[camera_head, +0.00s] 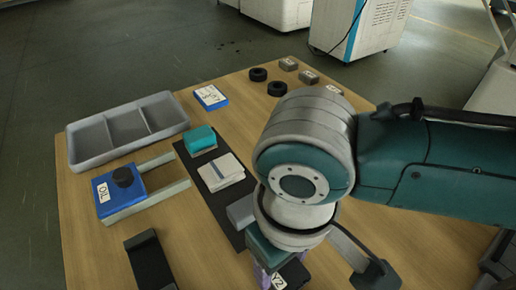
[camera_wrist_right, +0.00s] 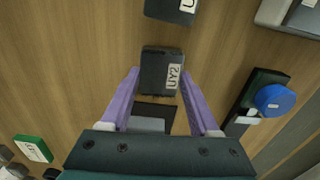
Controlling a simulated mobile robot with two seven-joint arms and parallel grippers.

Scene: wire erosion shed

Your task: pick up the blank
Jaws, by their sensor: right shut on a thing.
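The blank is a dark grey block with a white label reading "UY2" (camera_wrist_right: 158,72). In the wrist view it sits between the purple fingertips of my right gripper (camera_wrist_right: 161,75), which is shut on its two sides. In the head view my right gripper (camera_head: 268,281) is at the bottom, mostly hidden under its wrist. The labelled dark block (camera_head: 291,275) shows only in part beside it. I cannot tell whether the block is clear of the table. My left gripper is not in view.
The wooden table (camera_head: 205,262) also holds a grey divided tray (camera_head: 75,150), a blue OIL box (camera_head: 104,206), a teal block (camera_head: 200,139), a black holder (camera_head: 150,262) and black rings (camera_head: 258,74). Another dark labelled block (camera_wrist_right: 172,10) lies beyond the blank.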

